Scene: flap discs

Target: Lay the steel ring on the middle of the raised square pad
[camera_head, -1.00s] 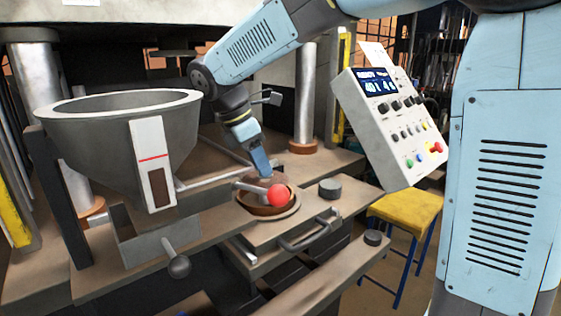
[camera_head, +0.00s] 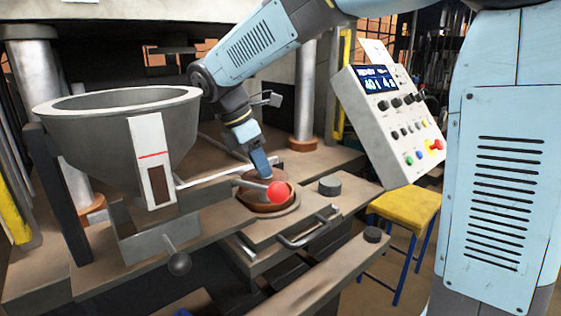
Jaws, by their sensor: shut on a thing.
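I cannot make out the steel ring clearly. A flat raised plate (camera_head: 285,235) lies under and in front of the dish; I cannot tell whether it is the square pad.
A grey hopper (camera_head: 95,140) is at left, a control panel (camera_head: 385,130) at right. A yellow stool (camera_head: 408,211) stands beyond.

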